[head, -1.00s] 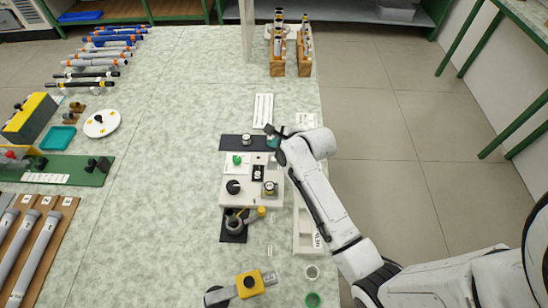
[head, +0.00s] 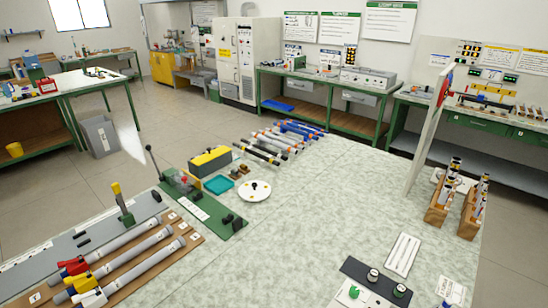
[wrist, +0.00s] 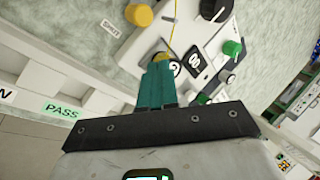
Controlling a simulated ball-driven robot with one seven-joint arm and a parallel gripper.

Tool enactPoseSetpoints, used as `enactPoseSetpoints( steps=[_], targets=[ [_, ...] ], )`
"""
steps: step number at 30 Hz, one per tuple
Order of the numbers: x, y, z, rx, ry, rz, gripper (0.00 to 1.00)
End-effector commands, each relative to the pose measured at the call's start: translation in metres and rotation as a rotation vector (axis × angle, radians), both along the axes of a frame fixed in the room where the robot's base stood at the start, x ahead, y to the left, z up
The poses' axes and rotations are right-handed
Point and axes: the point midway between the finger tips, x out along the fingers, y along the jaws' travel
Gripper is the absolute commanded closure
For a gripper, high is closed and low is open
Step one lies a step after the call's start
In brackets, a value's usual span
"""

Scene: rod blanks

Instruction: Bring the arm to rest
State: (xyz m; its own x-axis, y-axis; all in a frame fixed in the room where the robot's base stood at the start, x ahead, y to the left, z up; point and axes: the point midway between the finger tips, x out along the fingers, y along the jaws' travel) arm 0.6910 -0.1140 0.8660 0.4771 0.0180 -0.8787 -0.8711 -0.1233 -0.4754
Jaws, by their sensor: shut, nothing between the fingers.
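My gripper (wrist: 158,68) shows in the wrist view with its teal fingers together and nothing between them. The fingers point toward a white panel (wrist: 190,30) with a black knob (wrist: 214,8) and a green knob (wrist: 232,48). I cannot tell the height of the fingertips over it. A yellow knob (wrist: 138,14) lies up and left of the fingers.
A white tray with a PASS label (wrist: 62,108) lies left of my gripper in the wrist view. In the head view, wooden racks (head: 440,212) stand at the right, several rods (head: 285,140) lie at the back, and the table's middle (head: 300,215) is clear.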

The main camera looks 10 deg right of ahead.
Motion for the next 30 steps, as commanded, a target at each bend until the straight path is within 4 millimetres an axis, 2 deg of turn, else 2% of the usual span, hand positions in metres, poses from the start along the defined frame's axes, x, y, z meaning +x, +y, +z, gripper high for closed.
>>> enactPoseSetpoints(
  steps=[1, 6, 12, 15, 21, 30],
  targets=[
    [-0.016, 0.011, -0.005, -0.051, 0.038, 0.121, 1.0],
    [-0.071, 0.032, -0.009, -0.22, 0.16, 0.557, 1.0],
    [-0.129, 0.039, -0.004, -0.364, 0.278, 1.033, 1.0],
    [-0.147, 0.037, 0.0, -0.404, 0.315, 1.19, 1.0],
    [-0.162, 0.036, 0.005, -0.433, 0.342, 1.324, 1.0],
    [-0.162, 0.036, 0.005, -0.432, 0.342, 1.326, 1.0]
  ],
)
